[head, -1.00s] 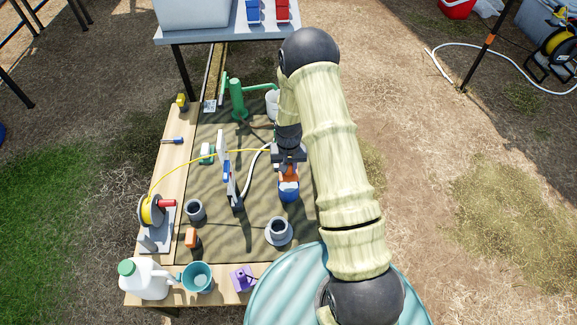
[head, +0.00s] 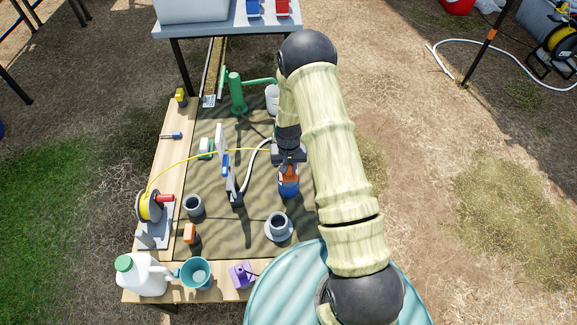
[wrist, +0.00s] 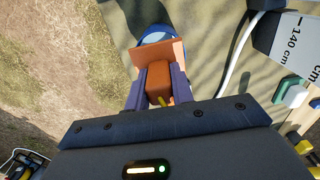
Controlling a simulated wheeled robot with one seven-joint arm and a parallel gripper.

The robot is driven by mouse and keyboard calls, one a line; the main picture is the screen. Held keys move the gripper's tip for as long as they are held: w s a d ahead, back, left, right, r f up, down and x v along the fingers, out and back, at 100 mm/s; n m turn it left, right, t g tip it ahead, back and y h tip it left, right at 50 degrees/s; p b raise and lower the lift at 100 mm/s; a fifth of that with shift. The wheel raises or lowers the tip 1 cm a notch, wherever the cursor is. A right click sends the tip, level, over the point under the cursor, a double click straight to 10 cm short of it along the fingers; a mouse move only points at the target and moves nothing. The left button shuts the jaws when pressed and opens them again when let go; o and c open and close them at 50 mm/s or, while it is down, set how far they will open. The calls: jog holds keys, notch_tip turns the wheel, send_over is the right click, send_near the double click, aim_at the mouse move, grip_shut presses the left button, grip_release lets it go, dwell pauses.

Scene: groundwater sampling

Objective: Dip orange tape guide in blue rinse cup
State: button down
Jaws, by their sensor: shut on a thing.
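My gripper (head: 289,157) is shut on the orange tape guide (head: 290,172), with the arm reaching down over the mat. In the wrist view the guide (wrist: 160,55) sits between the two dark fingers, its wide flange toward the cup. The blue rinse cup (head: 289,190) stands on the mat directly below the guide. Its blue rim (wrist: 152,33) shows past the flange in the wrist view. The guide overlaps the cup's mouth, and its lower end is hidden, so I cannot tell how deep it is. A yellow tape (head: 205,154) runs from the reel (head: 151,207) toward my gripper.
A white upright gauge board (head: 227,165) stands left of the cup. A grey flanged pipe (head: 278,226) stands in front. A green pump (head: 237,95) and a white bucket (head: 272,98) are behind. A teal mug (head: 195,273) and purple item (head: 242,275) line the front edge.

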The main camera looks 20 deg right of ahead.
jog(key=shift+f+b, duration=0.6)
jog(key=shift+f, duration=0.65)
jog(key=shift+r, duration=0.1)
notch_tip(320, 180, up, 12)
jog(key=s+n, duration=0.1)
jog(key=n, duration=0.1)
jog(key=shift+s+r, duration=0.15)
jog(key=shift+s, duration=0.2)
